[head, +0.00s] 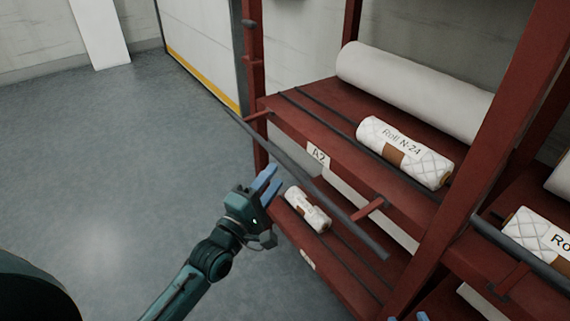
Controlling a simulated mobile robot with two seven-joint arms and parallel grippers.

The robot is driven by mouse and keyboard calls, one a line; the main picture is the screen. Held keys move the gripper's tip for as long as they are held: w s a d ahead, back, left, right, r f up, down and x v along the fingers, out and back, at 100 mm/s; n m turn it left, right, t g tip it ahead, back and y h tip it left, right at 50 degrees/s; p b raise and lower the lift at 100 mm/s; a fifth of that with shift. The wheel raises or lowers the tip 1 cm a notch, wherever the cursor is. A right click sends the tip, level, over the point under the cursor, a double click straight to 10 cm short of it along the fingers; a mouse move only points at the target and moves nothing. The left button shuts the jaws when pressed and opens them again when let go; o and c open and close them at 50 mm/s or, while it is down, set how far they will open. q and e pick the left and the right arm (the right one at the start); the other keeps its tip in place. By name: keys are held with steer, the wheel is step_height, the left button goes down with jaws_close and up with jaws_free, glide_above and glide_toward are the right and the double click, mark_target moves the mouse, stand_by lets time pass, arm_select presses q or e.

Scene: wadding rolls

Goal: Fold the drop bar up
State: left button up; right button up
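The drop bar (335,208) is a dark grey bar in front of the red shelf marked A2. It hangs out from the shelf front on two red brackets (370,208), running from upper left to lower right, lowered below the shelf edge. My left gripper (267,181) is left of the bar, its blue fingers pointing up and a little apart. It looks open and empty, and I cannot tell its exact distance to the bar. My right gripper (408,318) shows only as two blue fingertips, apart, at the bottom edge; the rest is out of view.
A small roll (308,209) lies on the shelf below. A red upright (490,140) and another bar (520,254) stand right. The floor at left is clear.

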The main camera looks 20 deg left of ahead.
mark_target(285, 160)
arm_select(q)
steer(key=x, duration=0.5)
steer(key=shift+w+d+r+b, duration=0.1)
steer(key=shift+w+d+b, duration=0.05)
steer(key=shift+w+b, duration=0.2)
steer(key=shift+c, duration=0.4)
jaws_close()
